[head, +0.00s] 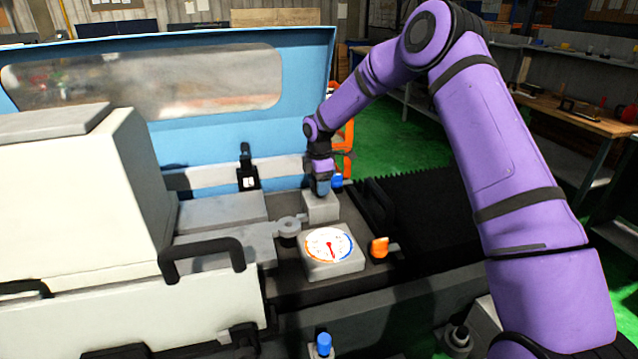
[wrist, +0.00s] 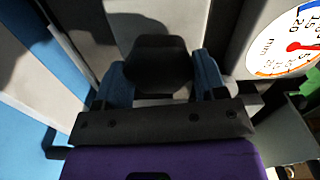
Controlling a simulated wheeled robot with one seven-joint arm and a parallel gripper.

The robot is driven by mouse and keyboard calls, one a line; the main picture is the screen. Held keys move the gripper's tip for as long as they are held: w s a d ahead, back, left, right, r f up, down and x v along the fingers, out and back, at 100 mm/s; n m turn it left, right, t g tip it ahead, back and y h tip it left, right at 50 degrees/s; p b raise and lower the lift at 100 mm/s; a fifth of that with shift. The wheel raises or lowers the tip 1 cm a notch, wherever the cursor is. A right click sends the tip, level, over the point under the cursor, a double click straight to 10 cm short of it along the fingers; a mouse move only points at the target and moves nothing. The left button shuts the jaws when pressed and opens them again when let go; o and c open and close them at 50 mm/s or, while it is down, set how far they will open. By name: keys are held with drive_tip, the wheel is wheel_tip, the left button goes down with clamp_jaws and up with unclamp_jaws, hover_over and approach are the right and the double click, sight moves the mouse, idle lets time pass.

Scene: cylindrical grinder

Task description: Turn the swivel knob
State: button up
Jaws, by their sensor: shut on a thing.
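The swivel knob (wrist: 155,58) is a dark, rounded piece between the two blue fingers in the wrist view. My gripper (wrist: 160,78) is shut on it, one finger on each side. In the head view my gripper (head: 321,188) points down onto a grey block (head: 321,210) behind the dial, and hides the knob there.
A white dial gauge (head: 329,245) with a red needle stands just in front of the block; it also shows in the wrist view (wrist: 285,40). An orange knob (head: 379,247) is to its right. A blue cover (head: 300,90) stands behind. A black handle (head: 203,260) is at left.

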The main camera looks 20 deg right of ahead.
drive_tip(key=shift+n, duration=0.5)
drive_tip(key=o, duration=0.9)
wheel_tip(320, 180, up, 11)
drive_tip(key=shift+f, duration=0.1)
idle(0.3)
